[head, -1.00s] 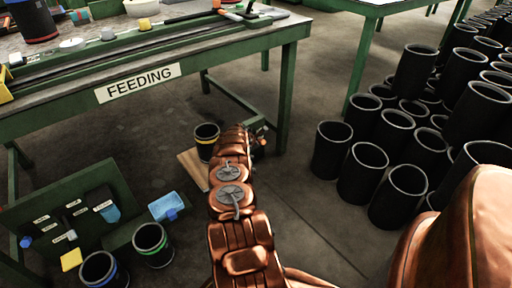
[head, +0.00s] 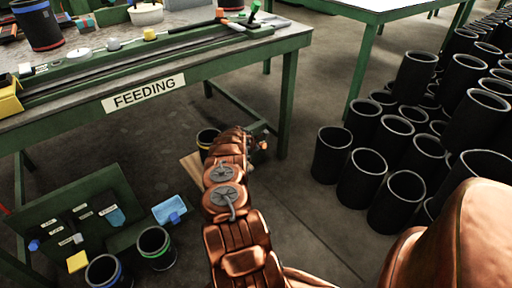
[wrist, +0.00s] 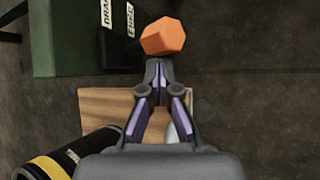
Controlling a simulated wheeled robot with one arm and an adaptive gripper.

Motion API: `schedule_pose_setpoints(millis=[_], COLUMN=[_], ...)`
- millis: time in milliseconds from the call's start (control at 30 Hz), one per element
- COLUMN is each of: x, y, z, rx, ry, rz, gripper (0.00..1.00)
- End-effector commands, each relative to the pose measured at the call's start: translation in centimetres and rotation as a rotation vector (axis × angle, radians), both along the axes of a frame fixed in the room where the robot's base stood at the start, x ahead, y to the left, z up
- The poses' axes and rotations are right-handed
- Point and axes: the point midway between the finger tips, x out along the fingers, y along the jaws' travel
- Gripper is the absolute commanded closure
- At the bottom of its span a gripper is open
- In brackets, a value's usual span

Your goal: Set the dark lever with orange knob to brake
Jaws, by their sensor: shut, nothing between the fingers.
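In the wrist view, the lever's orange faceted knob (wrist: 164,36) is just beyond my gripper (wrist: 158,63). Its dark shaft is not clearly visible. My gripper is shut and empty, its fingertips at the near edge of the knob; I cannot tell if they touch it. A green box (wrist: 70,40) with two white labels is left of the knob. One label (wrist: 107,12) seems to begin "BRA"; the other (wrist: 130,18) is hard to read.
A wooden board (wrist: 105,105) lies on the floor below my gripper, with a black yellow-banded sleeve (wrist: 65,158) beside it. The green FEEDING table (head: 200,70) stands at the back left. Many black sleeves (head: 362,178) stand on the right. Bare floor lies between.

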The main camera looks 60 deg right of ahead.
Motion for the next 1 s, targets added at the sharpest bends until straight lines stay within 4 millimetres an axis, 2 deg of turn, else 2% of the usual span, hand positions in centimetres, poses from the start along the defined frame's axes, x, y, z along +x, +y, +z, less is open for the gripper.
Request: schedule_pose_setpoints(millis=[33, 1000], x=[-0.1, -0.9], y=[0.4, 3.9], z=[0.7, 5.5], rx=[0.003, 0.005], ry=[0.002, 0.001], rz=[0.001, -0.016], gripper=[1.0, 1.0])
